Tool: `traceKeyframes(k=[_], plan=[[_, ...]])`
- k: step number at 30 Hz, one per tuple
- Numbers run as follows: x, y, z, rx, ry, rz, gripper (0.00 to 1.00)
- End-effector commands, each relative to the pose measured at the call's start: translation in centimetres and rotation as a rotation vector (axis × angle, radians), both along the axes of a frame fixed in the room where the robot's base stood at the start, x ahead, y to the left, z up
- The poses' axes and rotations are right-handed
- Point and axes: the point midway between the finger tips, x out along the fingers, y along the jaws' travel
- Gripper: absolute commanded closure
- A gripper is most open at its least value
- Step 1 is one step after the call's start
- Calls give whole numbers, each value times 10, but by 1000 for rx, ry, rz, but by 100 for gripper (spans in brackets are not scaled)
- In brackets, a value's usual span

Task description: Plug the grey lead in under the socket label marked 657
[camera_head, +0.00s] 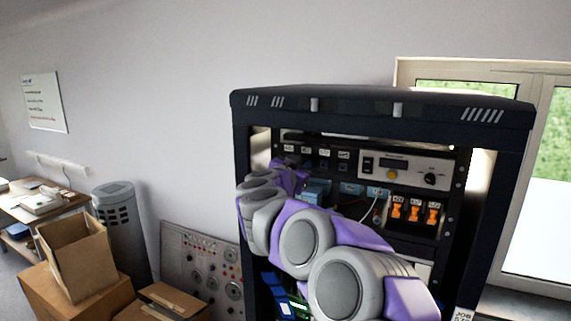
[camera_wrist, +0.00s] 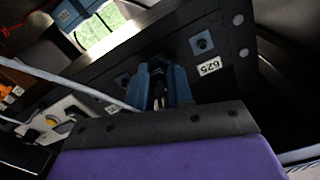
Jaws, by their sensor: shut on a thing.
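My gripper (camera_wrist: 163,82) shows in the wrist view with its two blue-grey fingers close together around a small dark piece, close in front of a black socket panel (camera_wrist: 150,48). A light grey lead (camera_wrist: 70,84) runs from the left edge to the fingers, and its plug end is mostly hidden between them. A label reading 625 (camera_wrist: 208,68) is right of the fingers, beside a square socket (camera_wrist: 202,42). Another socket (camera_wrist: 122,80) is left of the fingers, its label partly hidden. I cannot read 657 anywhere. In the head view my arm hides the gripper.
The dark equipment rack (camera_head: 375,101) stands ahead, with a unit with a display and knobs (camera_head: 405,170) and orange switches (camera_head: 415,212) right of my arm. A white cable (camera_head: 369,213) hangs there. Cardboard boxes (camera_head: 78,255) and a grey cylinder (camera_head: 122,228) stand left.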

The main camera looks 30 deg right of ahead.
Motion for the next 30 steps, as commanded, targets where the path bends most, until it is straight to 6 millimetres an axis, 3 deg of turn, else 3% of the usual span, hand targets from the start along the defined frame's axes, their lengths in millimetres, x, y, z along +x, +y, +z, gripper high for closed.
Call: traceKeyframes(k=[2, 3, 12, 30], plan=[[0, 0, 2, -3, -3, 0, 100], [0, 0, 2, -3, -3, 0, 76], [0, 0, 1, -2, 0, -1, 49], [-7, 10, 1, 0, 1, -1, 49]])
